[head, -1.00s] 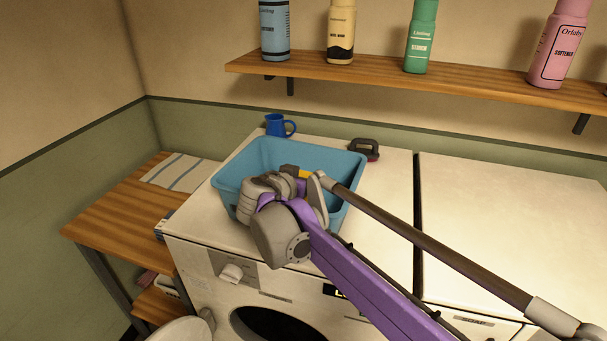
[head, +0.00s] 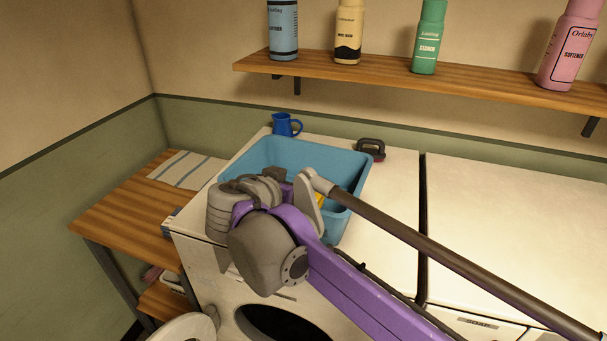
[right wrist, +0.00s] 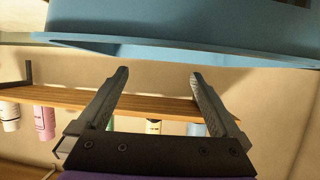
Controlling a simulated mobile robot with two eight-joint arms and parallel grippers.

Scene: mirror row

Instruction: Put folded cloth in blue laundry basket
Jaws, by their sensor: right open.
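A flat pale cloth with blue-grey stripes (head: 188,169) lies on the wooden side table, left of the washer; I cannot tell how it is folded. The blue laundry basket (head: 345,160) stands upright on the white washer. Something yellow (head: 320,200) shows partly inside it behind my arm. My right gripper (right wrist: 160,78) is open, with nothing between its fingers, close to the basket, whose blue side fills the top of the right wrist view (right wrist: 190,25). In the head view my right forearm hides its fingers and the basket's front. My left gripper is not in view.
A blue mug (head: 287,125) and a dark brush-like object (head: 371,148) stand behind the basket. A wall shelf (head: 400,75) with several bottles hangs above. The washer's open round door (head: 185,329) is below. The right machine top (head: 510,200) is clear.

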